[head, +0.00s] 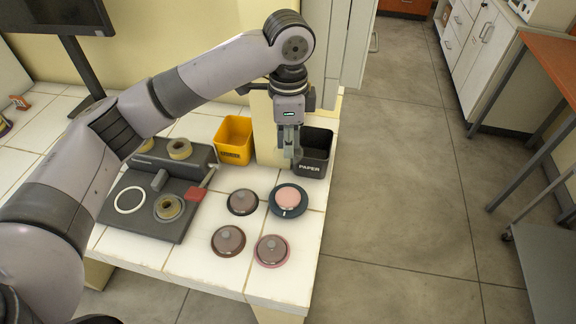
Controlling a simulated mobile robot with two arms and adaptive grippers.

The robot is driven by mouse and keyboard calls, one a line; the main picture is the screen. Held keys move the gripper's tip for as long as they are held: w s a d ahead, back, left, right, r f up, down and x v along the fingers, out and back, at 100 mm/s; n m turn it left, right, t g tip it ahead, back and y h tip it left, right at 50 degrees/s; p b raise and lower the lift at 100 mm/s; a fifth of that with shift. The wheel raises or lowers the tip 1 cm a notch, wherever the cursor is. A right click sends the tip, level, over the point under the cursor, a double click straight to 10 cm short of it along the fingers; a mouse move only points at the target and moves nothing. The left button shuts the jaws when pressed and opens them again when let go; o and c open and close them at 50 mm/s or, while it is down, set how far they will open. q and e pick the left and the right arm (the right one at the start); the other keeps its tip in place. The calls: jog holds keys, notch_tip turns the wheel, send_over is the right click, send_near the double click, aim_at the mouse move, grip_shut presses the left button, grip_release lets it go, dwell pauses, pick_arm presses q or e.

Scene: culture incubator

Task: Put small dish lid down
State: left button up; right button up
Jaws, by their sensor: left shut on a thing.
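My left gripper (291,146) is shut above the table's right part, beside the black PAPER bin. It holds a small grey piece (297,154), seen nearly edge-on and partly hidden by the fingers; I take it as the small dish lid. Below it, a dark teal dish (275,208) stands uncovered, with pink content (288,197) showing. Three other round dishes have knobbed lids on: a dark one (242,203), a brown one (228,241) and a pink-rimmed one (271,251). My right gripper is not in view.
The black PAPER bin (313,168) and a yellow bin (234,137) stand behind the dishes. A grey device (120,217) with a red handle (196,193) and tape rolls is at the left. White tiled table (295,285) is bare in front of the dishes.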

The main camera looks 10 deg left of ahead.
pick_arm(q)
notch_tip(320, 180, up, 4)
jog(key=shift+r, duration=0.1)
jog(key=s+a+f+n, duration=0.4)
jog(key=s+n, duration=0.3)
jog(key=s+a+f+n, duration=0.4)
jog(key=s+f+n, duration=0.1)
jog(key=s+n, duration=0.2)
jog(key=shift+a+n, duration=0.25)
jog(key=shift+n, duration=0.35)
jog(key=shift+f, duration=0.1)
